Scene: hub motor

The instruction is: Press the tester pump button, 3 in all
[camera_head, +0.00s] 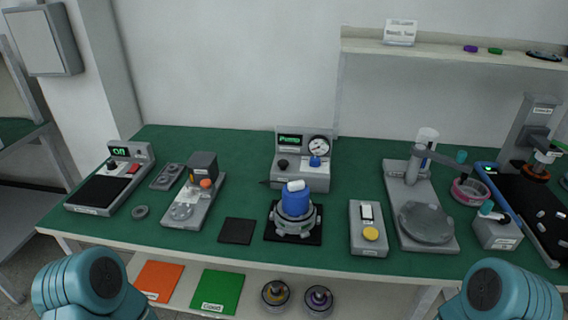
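The tester (302,176) is a grey box at the back middle of the green bench. Its dark display reads "Pump" in green, and a round white gauge (318,147) sits beside it. On its front ledge are a black knob (283,163) and a blue button-like part (315,161). A hub motor (295,222) with a blue cylinder (296,201) on top stands on a black mat in front of the tester. Only teal parts of my two arms show at the bottom left and bottom right corners. Neither gripper is in view.
A grey box with a yellow button (371,234) stands right of the motor. A grey press stand (425,222) is further right. A scale-like device (108,190) and a grey fixture (196,207) are at left. A flat black pad (237,231) lies left of the motor.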

